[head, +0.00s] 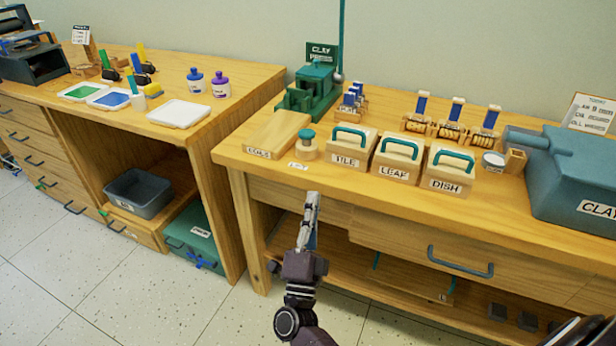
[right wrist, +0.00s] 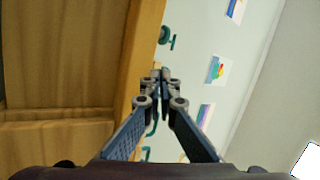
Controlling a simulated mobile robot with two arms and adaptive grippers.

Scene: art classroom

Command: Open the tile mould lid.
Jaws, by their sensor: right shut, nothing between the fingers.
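The tile mould (head: 346,159) is a light wooden box labelled TILE, near the front edge of the right-hand workbench. Its lid, with a teal arched handle (head: 350,131), lies on top and looks closed. My right gripper (head: 313,196) is shut and empty, in front of the bench's front edge. It is below and to the left of the tile mould in the picture, apart from it. In the right wrist view, the fingertips (right wrist: 161,76) are together beside the wooden bench edge, with teal handles partly showing past it. My left gripper is not in view.
The leaf mould (head: 394,172) and dish mould (head: 447,183) stand right of the tile mould. A small round teal-knobbed stamp (head: 306,148) and a wooden block labelled COILS (head: 272,138) are to its left. A teal clay press (head: 312,88) stands behind. A large blue-grey clay bin (head: 570,178) is at right.

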